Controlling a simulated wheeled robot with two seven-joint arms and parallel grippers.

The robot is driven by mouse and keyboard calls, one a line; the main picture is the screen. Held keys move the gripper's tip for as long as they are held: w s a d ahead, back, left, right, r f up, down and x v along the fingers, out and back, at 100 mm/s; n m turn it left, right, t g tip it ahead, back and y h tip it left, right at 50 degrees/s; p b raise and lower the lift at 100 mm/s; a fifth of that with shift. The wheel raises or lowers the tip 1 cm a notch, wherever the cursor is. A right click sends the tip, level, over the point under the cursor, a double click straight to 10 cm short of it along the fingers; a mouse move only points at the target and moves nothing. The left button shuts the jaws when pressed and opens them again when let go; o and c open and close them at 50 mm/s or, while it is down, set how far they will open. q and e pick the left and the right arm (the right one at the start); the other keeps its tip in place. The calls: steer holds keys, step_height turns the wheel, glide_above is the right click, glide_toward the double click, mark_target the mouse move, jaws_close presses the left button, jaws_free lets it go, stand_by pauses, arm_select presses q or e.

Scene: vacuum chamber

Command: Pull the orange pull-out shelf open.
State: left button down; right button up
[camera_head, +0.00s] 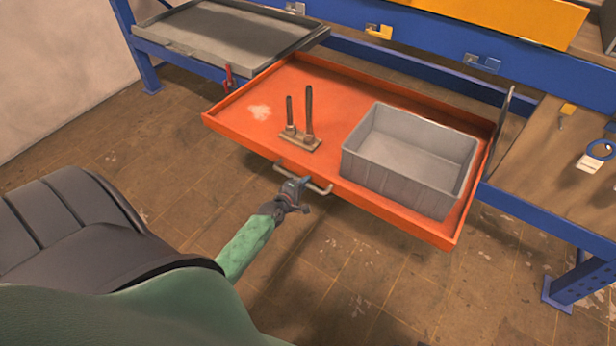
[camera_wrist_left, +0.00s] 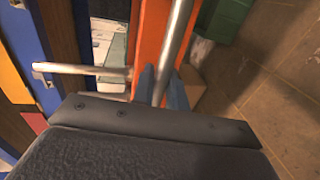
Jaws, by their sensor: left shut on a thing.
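The orange pull-out shelf (camera_head: 246,117) stands well out from the blue frame in the head view. A metal bar handle (camera_head: 318,188) is on its front edge. In the left wrist view the handle bar (camera_wrist_left: 176,45) runs between the fingers (camera_wrist_left: 161,88), with the orange shelf front (camera_wrist_left: 150,40) just behind. My right gripper does not show.
A grey bin (camera_head: 393,180) and a small plate with two upright pegs (camera_head: 298,138) are on the shelf. A grey shelf (camera_head: 215,40) is at the back left, and a wooden surface (camera_head: 555,165) at the right. The floor (camera_head: 370,285) before the shelf is clear.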

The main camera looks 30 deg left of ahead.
arm_select(q)
steer(key=shift+s+f, duration=0.1)
steer(key=shift+s, duration=0.1)
steer(key=c, duration=1.5)
jaws_free()
steer(key=shift+b+v, duration=0.4)
steer(key=shift+v, duration=3.5)
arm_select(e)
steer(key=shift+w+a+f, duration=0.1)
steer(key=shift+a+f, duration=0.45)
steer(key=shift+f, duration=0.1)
